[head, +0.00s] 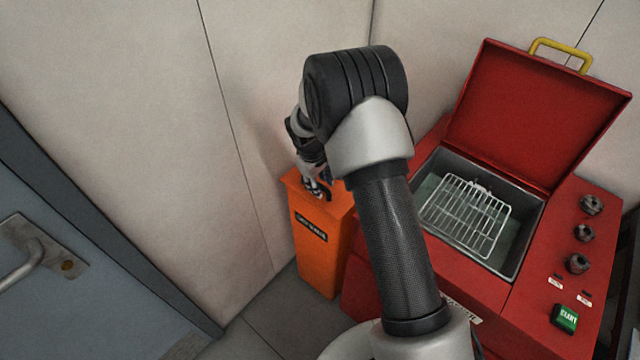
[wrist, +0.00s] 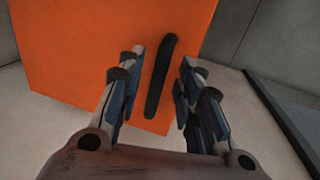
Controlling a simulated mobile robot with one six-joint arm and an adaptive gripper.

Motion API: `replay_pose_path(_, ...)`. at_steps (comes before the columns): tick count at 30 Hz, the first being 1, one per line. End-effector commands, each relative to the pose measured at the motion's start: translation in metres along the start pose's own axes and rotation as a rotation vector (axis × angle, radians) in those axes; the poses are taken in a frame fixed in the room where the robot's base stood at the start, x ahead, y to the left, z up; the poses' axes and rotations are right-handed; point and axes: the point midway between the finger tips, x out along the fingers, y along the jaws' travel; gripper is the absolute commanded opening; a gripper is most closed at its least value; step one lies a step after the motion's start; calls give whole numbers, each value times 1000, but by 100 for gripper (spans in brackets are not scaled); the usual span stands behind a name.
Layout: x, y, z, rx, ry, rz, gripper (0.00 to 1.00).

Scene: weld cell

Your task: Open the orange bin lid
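The orange bin (head: 322,245) stands on the floor by the wall, left of the red machine, with a dark label on its front. Its lid (head: 291,180) looks shut, and its top fills much of the wrist view (wrist: 110,45). A black bar handle (wrist: 160,78) lies on the lid. My gripper (wrist: 153,85) is open, with one finger on each side of the handle and gaps visible on both sides. In the head view my gripper (head: 318,188) is at the lid, and my arm hides part of the bin.
A red machine (head: 480,290) stands right of the bin, its red lid (head: 535,110) raised, with a wire basket (head: 465,212) inside. A green button (head: 565,318) and several knobs are on its right. A grey door (head: 60,270) is at the left. The wall is close behind the bin.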

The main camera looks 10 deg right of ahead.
Motion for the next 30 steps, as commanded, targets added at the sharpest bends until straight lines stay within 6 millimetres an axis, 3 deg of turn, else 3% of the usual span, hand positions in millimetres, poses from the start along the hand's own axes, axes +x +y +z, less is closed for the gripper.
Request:
replay_pose_path(7,0,0,0,0,0,0,32)
replay_pose_path(21,0,0,0,0,0,0,0)
replay_pose_path(30,0,0,0,0,0,0,0)
